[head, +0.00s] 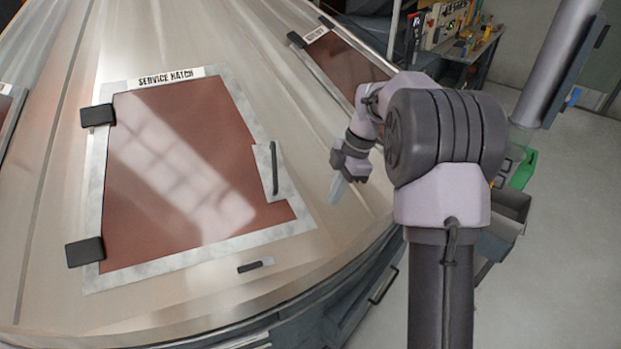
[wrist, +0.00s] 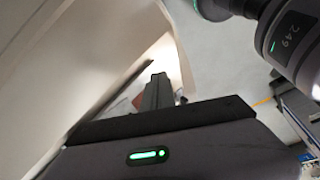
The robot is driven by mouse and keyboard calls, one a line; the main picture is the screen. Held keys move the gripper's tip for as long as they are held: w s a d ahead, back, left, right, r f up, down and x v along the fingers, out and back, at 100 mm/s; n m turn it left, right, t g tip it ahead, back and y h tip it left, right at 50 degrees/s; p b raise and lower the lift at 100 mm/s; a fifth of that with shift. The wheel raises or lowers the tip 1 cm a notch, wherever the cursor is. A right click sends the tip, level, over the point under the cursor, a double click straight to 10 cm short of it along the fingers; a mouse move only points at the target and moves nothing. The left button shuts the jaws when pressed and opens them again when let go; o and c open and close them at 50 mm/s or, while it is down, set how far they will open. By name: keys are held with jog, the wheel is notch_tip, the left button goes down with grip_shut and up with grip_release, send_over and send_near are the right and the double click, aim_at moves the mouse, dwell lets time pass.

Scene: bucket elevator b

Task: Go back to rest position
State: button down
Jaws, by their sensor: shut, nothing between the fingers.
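My gripper (head: 337,188) is at the end of my folded arm, right of the service hatch, in the head view. It is shut and empty. In the wrist view the shut fingers (wrist: 157,92) point away from the camera, with a pale sloped surface to their left. The service hatch (head: 165,165) is a reddish-brown panel with a pale metal frame on the large metal cone. It lies shut, with two dark hinges on its left and a handle (head: 274,168) on its right. My gripper is apart from this handle.
The metal cone (head: 50,215) fills the left and middle of the head view. A second hatch (head: 345,66) lies behind my arm. Grey bins (head: 497,240) and a green container (head: 523,170) stand to the right. A cluttered workbench (head: 462,45) is at the back. Open floor (head: 570,270) lies at right.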

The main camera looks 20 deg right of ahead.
jog(key=s+a+m+t+h+b, duration=0.1)
jog(key=s+a+m+b, duration=0.3)
jog(key=s+m+b, duration=0.25)
jog(key=s+a+m+t+b, duration=0.2)
jog(key=s+a+m+b, duration=0.25)
jog(key=s+b, duration=0.25)
jog(key=s+a+f+m+t+b, duration=0.1)
jog(key=s+f+m+b, duration=0.3)
jog(key=s+m, duration=0.2)
jog(key=s+a+f+m+t+b, duration=0.1)
jog(key=s+f+m+b, duration=0.3)
jog(key=s, duration=0.5)
jog(key=shift+a+f+m+t+h, duration=0.35)
jog(key=shift+a+f+m, duration=0.2)
jog(key=shift+m, duration=0.55)
